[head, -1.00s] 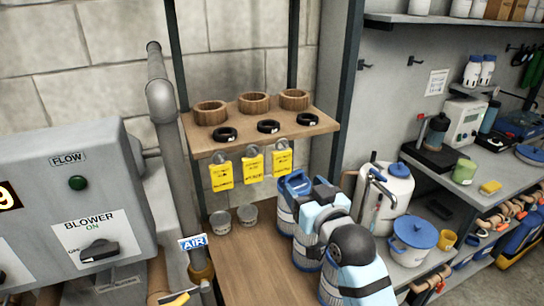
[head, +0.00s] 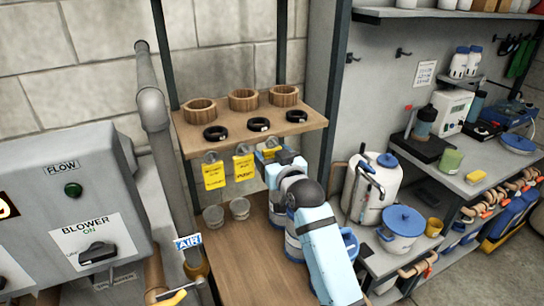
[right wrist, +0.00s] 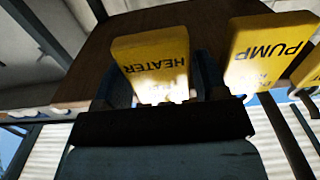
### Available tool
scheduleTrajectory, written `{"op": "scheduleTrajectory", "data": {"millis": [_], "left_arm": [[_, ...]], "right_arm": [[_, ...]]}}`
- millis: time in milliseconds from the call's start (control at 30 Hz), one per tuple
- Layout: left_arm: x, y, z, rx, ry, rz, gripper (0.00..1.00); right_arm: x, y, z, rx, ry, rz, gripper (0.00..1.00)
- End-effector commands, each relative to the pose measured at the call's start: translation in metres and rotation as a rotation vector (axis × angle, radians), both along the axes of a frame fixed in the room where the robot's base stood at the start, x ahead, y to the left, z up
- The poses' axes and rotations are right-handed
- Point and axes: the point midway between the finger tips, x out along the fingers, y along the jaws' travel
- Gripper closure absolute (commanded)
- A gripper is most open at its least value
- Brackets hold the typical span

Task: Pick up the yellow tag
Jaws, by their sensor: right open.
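Three yellow tags hang in a row from the front edge of a wooden shelf. In the head view, the left tag (head: 214,175) and the middle tag (head: 243,167) show well; the right tag (head: 268,153) is mostly hidden by my right gripper (head: 272,160). In the right wrist view, my right gripper (right wrist: 160,75) is open, with its dark fingers on either side of a tag reading HEATER (right wrist: 150,50). I cannot tell whether they touch it. A tag reading PUMP (right wrist: 265,50) hangs beside it, outside the jaws. My left gripper is not in view.
The shelf (head: 190,145) carries wooden rings (head: 243,99) and black rings (head: 258,124). Below, two small cups (head: 240,208) stand on a wooden counter (head: 235,265). A grey pipe (head: 153,110) runs at left; a white tank (head: 370,190) stands at right.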

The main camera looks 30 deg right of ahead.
Motion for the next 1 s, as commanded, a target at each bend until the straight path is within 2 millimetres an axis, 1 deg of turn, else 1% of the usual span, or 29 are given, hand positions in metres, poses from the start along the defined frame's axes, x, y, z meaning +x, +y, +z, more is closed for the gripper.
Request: {"op": "scheduleTrajectory", "data": {"millis": [133, 167, 200, 300, 567, 767, 867, 1000], "left_arm": [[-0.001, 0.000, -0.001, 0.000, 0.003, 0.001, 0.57], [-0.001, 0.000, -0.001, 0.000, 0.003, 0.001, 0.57], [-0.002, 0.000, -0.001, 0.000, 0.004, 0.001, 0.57], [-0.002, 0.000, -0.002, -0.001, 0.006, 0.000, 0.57], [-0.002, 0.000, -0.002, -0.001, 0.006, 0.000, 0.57], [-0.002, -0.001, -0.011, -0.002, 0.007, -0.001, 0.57], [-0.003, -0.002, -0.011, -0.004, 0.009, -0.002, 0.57], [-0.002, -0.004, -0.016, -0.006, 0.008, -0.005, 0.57]], "right_arm": [[0.000, 0.000, 0.000, 0.000, 0.000, 0.000, 0.34], [0.000, 0.000, 0.000, 0.000, 0.000, 0.000, 0.41], [0.000, 0.000, 0.000, 0.000, 0.000, 0.000, 0.50], [0.000, 0.000, 0.000, 0.000, 0.000, 0.000, 0.70], [0.000, 0.000, 0.000, 0.000, 0.000, 0.000, 0.70], [0.000, 0.000, 0.005, -0.001, -0.003, 0.001, 0.70], [-0.014, 0.001, 0.004, -0.001, 0.001, 0.001, 0.70], [-0.040, 0.003, 0.003, -0.001, 0.000, 0.001, 0.70]]}}
